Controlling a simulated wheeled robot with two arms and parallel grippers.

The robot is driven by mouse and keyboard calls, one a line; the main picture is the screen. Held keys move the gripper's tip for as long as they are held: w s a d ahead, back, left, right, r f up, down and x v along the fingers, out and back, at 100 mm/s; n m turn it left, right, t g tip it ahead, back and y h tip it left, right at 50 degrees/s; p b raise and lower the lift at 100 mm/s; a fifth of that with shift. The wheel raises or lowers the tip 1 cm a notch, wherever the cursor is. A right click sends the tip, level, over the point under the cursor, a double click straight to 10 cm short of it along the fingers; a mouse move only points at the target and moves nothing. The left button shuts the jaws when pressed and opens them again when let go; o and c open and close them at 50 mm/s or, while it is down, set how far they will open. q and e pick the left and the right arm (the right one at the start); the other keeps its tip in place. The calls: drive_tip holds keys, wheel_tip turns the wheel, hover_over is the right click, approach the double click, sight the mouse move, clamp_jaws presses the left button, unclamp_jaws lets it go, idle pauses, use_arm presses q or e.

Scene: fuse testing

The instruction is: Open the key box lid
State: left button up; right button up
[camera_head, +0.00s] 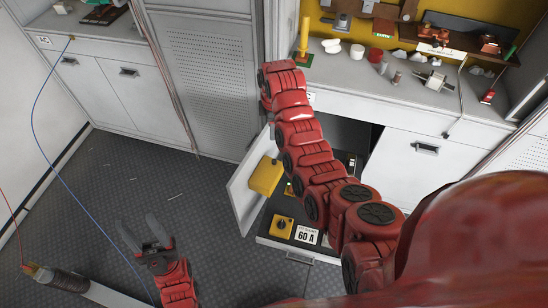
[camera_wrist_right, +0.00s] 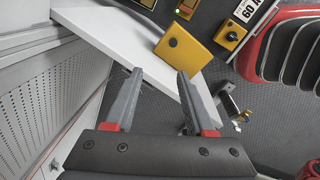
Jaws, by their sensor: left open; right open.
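A yellow box (camera_head: 266,175), which looks like the key box, is on the inner face of the open white cabinet door (camera_head: 242,190). In the right wrist view the yellow box (camera_wrist_right: 186,48) shows a smooth front with a dark round spot; its lid looks shut, though no lid seam is clear. My right gripper (camera_wrist_right: 160,76) is open and empty, its fingers pointing towards the door and box, apart from the box. In the head view my right arm hides this gripper. My left gripper (camera_head: 148,236) is open and empty over the floor, left of the door.
A yellow switch (camera_head: 282,227) and a 60 A label (camera_head: 307,235) are on the cabinet's pulled-out lower panel. A cluttered counter (camera_head: 385,93) is above. The dark floor (camera_head: 130,190) at left is mostly clear. A blue cable (camera_head: 75,190) hangs there.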

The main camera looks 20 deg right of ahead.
drive_tip(key=s, duration=0.1)
drive_tip(key=g+b, duration=0.1)
drive_tip(key=b, duration=0.2)
hover_over(274, 160)
wheel_tip(274, 160, down, 4)
drive_tip(key=shift+n, duration=0.3)
wheel_tip(274, 160, down, 10)
drive_tip(key=shift+f, duration=0.1)
drive_tip(key=shift+w+f, duration=0.15)
drive_tip(key=shift+f, duration=0.95)
clamp_jaws()
